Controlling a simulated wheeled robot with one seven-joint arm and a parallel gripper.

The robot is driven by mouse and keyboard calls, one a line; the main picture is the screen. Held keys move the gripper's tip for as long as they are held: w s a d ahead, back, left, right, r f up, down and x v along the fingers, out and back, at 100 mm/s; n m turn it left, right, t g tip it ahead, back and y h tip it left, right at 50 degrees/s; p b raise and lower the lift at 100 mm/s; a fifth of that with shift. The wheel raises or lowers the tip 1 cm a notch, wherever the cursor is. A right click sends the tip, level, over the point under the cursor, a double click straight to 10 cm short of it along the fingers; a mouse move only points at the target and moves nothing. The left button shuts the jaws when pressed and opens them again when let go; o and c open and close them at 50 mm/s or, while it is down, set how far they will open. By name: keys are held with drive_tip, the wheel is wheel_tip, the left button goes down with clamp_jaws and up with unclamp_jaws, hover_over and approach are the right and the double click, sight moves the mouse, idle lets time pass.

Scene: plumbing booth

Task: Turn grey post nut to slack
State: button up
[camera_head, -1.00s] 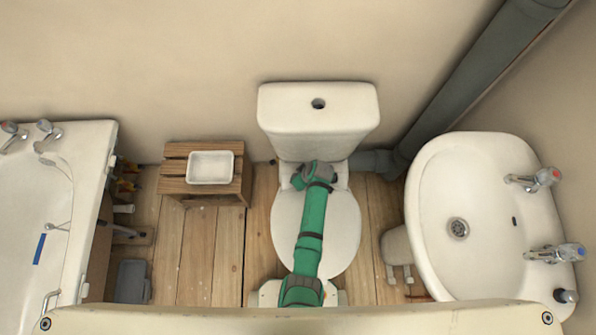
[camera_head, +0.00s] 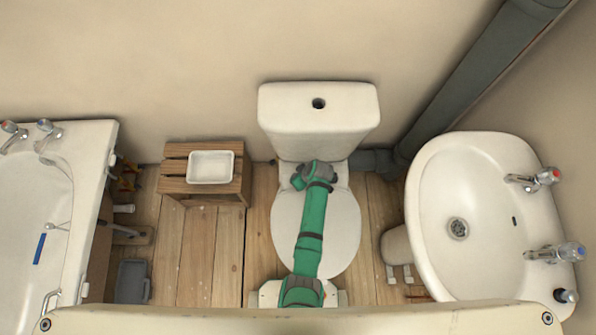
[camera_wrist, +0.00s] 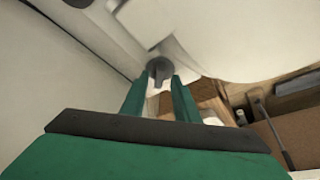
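The grey post nut (camera_wrist: 159,68) shows in the wrist view under a white ceramic body, just beyond my fingertips. My gripper (camera_wrist: 158,82) points toward it with its two green fingers apart and a gap between them. The nut lines up with that gap, and I cannot tell whether a finger touches it. In the head view the nut and my fingers are hidden. There my green arm reaches over the toilet lid (camera_head: 342,235), and its end is bent in front of the cistern (camera_head: 318,125).
A wooden stool (camera_head: 172,170) with a white tray (camera_head: 233,168) stands left of the toilet. The bath (camera_head: 80,150) is at far left and the basin (camera_head: 435,200) at right. A grey waste pipe (camera_head: 450,100) runs down behind the basin. Floorboards (camera_head: 225,255) are clear beside the stool.

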drive_tip(key=v, duration=1)
drive_tip(key=shift+d+r, duration=0.15)
drive_tip(key=shift+r, duration=0.1)
drive_tip(key=x, duration=0.9)
drive_tip(key=shift+s+d+f, duration=0.25)
drive_tip(key=shift+s+f, duration=0.05)
drive_tip(key=shift+f, duration=0.6)
drive_tip(key=shift+a, duration=0.25)
